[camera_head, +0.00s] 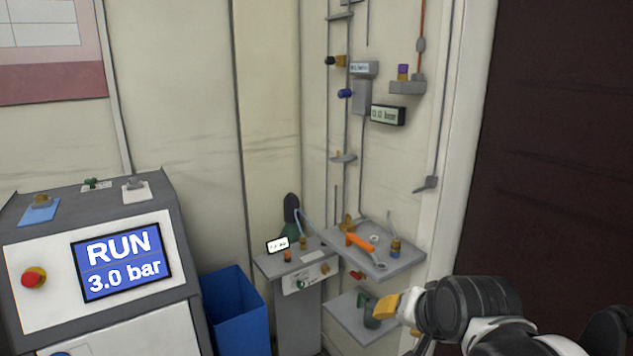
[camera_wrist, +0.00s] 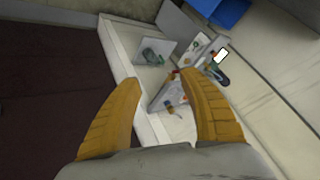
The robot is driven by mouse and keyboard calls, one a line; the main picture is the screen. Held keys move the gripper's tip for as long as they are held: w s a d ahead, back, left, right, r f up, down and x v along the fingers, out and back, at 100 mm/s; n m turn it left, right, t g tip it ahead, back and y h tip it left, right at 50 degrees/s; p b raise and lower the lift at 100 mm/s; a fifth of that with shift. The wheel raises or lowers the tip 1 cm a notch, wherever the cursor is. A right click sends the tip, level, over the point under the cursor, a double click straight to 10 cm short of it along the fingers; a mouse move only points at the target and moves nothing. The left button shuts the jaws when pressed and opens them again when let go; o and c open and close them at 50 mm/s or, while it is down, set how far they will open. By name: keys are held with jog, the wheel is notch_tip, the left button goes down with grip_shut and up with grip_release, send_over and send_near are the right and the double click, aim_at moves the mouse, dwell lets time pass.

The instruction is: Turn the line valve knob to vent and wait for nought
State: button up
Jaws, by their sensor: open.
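Several valve fittings are on the pipes on the back wall: a blue knob (camera_head: 345,93) and a brass fitting with a black end (camera_head: 336,61). I cannot tell which is the line valve knob. Beside them is a grey box with a small display (camera_head: 363,69), too small to read surely. A wall gauge (camera_head: 388,115) appears to read 0.0 bar. My gripper (camera_head: 388,306) is low at the right, well below and apart from the wall valves. In the wrist view my gripper (camera_wrist: 164,80) has its two yellow fingers spread with nothing between them; the wall valves are not clear there.
A grey console (camera_head: 120,216) at left has a screen (camera_head: 122,264) reading RUN 3.0 bar and a red button (camera_head: 33,278). A blue bin (camera_head: 237,310) stands beside it. Small shelves (camera_head: 400,262) carry fittings and an orange-handled tool (camera_head: 360,243). A dark door (camera_head: 560,150) is at right.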

jog(key=s+d+f+n, duration=0.1)
jog(key=s+n, duration=0.1)
jog(key=s, duration=0.4)
jog(key=s+d+f+n+g+h, duration=0.1)
jog(key=s+d+f+n, duration=0.1)
jog(key=s, duration=0.4)
jog(key=shift+s+d+n, duration=0.3)
jog(key=shift+s+n, duration=0.05)
jog(key=shift+n, duration=0.05)
